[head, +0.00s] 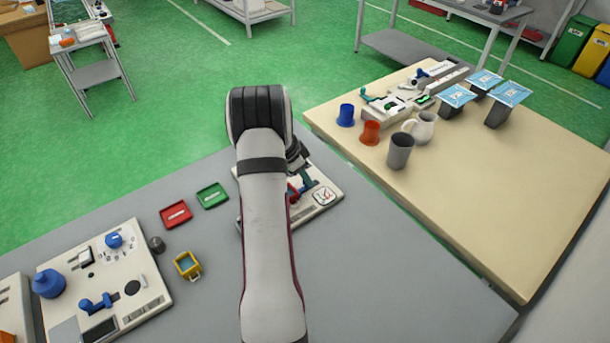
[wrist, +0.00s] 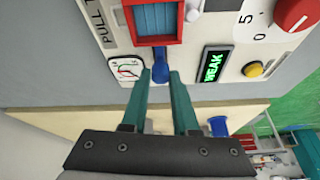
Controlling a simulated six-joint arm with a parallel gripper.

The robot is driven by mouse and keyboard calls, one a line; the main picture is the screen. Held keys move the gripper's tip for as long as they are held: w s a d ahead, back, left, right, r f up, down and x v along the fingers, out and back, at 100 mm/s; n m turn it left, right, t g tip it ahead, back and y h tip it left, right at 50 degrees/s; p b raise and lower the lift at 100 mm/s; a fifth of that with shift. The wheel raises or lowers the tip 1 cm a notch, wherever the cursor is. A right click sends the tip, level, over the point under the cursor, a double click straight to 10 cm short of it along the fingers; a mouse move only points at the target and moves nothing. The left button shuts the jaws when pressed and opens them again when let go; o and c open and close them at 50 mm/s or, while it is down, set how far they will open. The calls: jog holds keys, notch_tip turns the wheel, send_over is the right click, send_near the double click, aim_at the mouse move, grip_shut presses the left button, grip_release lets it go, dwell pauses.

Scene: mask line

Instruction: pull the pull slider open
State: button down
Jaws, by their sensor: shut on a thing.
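The pull slider shows in the wrist view as a red-framed box (wrist: 156,8) with a blue handle (wrist: 160,66) at its near end, beside printed "PULL" lettering. My gripper (wrist: 160,75) has its two teal fingers on either side of the blue handle and is shut on it. In the head view, my gripper (head: 307,178) is partly hidden behind my arm. The slider's panel (head: 328,205) lies on the grey table, and only a little red of the slider shows past my arm.
Around the slider are a green "WEAK" display (wrist: 213,66), a yellow button (wrist: 252,69) and a red knob (wrist: 297,13). Red (head: 176,214) and green (head: 212,195) trays lie left of my arm. Cups and a pitcher (head: 421,128) stand on the beige table.

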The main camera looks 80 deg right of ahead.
aim_at(321, 180)
jog(key=shift+s+d, duration=1.2)
jog(key=c, duration=0.7)
grip_release()
jog(key=shift+a, duration=0.1)
jog(key=v, duration=1.5)
jog(key=shift+w+a+r, duration=0.1)
jog(key=shift+w+r, duration=0.05)
jog(key=shift+r, duration=0.25)
